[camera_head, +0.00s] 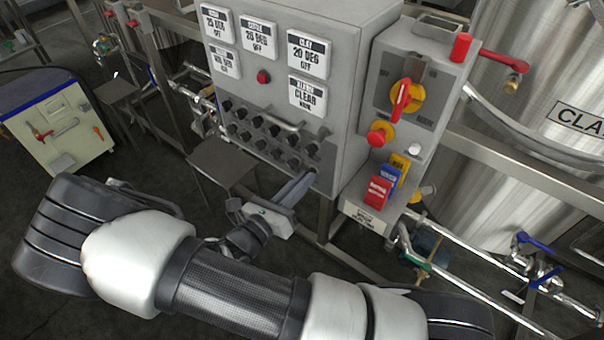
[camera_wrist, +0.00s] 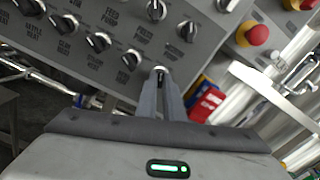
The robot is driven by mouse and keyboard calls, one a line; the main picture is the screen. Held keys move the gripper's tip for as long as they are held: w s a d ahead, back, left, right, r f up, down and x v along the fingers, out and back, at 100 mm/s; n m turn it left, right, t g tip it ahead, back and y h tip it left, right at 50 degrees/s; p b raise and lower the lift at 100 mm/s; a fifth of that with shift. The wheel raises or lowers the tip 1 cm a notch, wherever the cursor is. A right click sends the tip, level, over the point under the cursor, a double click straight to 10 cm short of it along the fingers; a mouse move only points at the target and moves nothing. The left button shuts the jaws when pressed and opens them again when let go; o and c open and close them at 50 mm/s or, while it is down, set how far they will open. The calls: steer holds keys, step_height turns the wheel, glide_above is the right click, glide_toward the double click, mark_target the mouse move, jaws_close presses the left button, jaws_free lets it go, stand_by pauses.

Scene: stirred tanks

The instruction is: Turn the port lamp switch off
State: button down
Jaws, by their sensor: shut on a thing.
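My gripper (camera_head: 311,173) reaches the lower right of the grey control panel (camera_head: 345,110). In the wrist view my gripper (camera_wrist: 160,76) is shut on a small switch knob (camera_wrist: 160,69) at the end of the bottom row. The fingers cover most of this knob and its label, so I cannot read whether it is the port lamp switch or which way it points. Several other black knobs with pale pointers sit in rows beside it, such as one knob (camera_wrist: 131,58) just to the left.
Right of the panel is a box with a red and yellow rotary handle (camera_head: 404,97), a red stop button (camera_head: 381,133) and red, blue and yellow tags (camera_head: 378,191). A metal handle (camera_head: 283,122) sticks out above the knobs. Pipes (camera_head: 490,262) and a steel tank (camera_head: 540,90) stand right.

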steer(key=shift+n+p, duration=0.35)
steer(key=shift+n, duration=0.35)
steer(key=c, duration=1.9)
jaws_free()
steer(key=shift+o, duration=0.2)
steer(key=shift+s+a, duration=0.1)
steer(key=v, duration=1.7)
